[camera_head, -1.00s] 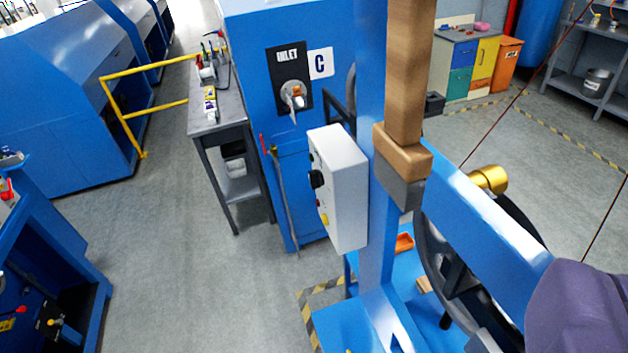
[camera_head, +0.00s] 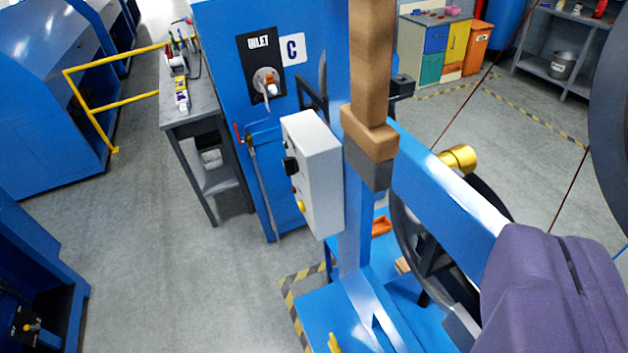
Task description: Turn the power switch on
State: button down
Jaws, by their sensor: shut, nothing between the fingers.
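A white control box (camera_head: 322,180) is fixed to a blue upright post (camera_head: 353,235) near the middle of the view. Its narrow front face is turned to the left and seen at a steep angle. A black knob or switch (camera_head: 291,166) sticks out of that face, with small red and yellow buttons (camera_head: 300,206) below it. The angle is too steep to tell the switch's position or read any labels. My gripper is not in view, so its place relative to the box does not show.
A brown beam (camera_head: 372,60) with a grey end block stands close beside the post. A purple block (camera_head: 550,290) fills the lower right. A dark wheel (camera_head: 430,240) and gold cylinder (camera_head: 459,158) lie right. A grey bench (camera_head: 190,100) stands behind left. Floor left of the box is open.

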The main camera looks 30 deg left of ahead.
aim_at(290, 164)
jog(key=i+j+u, duration=0.2)
jog(key=u, duration=0.2)
jog(key=i+j+u, duration=0.25)
jog(key=u, duration=0.2)
jog(key=i+j+u, duration=0.15)
jog(key=i+u, duration=0.25)
jog(key=k, duration=0.1)
